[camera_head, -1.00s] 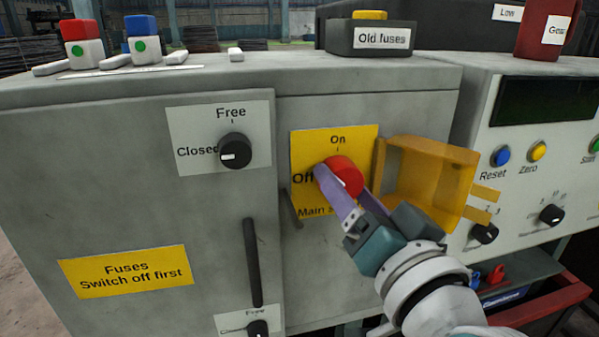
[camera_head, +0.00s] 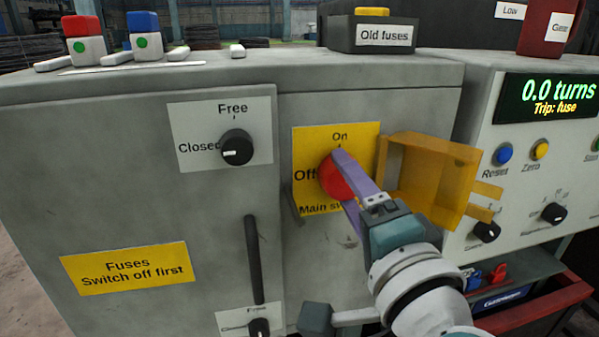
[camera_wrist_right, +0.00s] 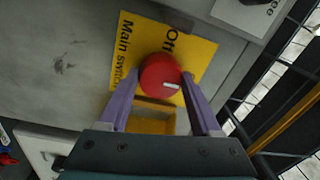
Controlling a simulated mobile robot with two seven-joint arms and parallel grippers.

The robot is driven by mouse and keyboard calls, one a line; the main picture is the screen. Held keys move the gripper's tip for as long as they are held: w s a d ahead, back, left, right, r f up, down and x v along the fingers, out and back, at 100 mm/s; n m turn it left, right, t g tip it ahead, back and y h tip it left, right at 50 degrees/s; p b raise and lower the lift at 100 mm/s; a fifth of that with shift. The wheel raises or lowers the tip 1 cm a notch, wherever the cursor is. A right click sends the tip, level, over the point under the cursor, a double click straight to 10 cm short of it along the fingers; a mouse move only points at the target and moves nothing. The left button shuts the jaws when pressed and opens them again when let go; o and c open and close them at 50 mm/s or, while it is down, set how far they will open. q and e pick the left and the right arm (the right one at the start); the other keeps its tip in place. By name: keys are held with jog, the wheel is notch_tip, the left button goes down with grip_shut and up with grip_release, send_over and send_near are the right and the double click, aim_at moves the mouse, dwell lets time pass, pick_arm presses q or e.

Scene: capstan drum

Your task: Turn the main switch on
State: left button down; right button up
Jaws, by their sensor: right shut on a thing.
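The main switch is a round red knob (camera_head: 335,180) on a yellow label (camera_head: 303,140) marked On at the top and Off at the left. My right gripper (camera_head: 342,176) is shut on the knob, with its purple fingers on either side of it. In the right wrist view the knob (camera_wrist_right: 158,74) sits between the fingertips (camera_wrist_right: 161,76). Its white mark lies on the side away from the "Main switch" lettering, towards the On side. A finger hides part of the label there. My left gripper is not in view.
An open amber cover (camera_head: 425,178) stands just right of the switch, close to my right gripper. A display (camera_head: 548,98) at the right reads "0.0 turns, Trip: fuse". A Free/Closed knob (camera_head: 236,148) and a dark handle (camera_head: 254,260) are to the left.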

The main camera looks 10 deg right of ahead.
jog(key=shift+m, duration=0.3)
jog(key=o, duration=1.4)
jog(key=shift+s, duration=0.1)
jog(key=shift+s, duration=0.35)
jog(key=s, duration=0.9)
jog(key=shift+d+f, duration=0.15)
jog(key=shift+f, duration=0.15)
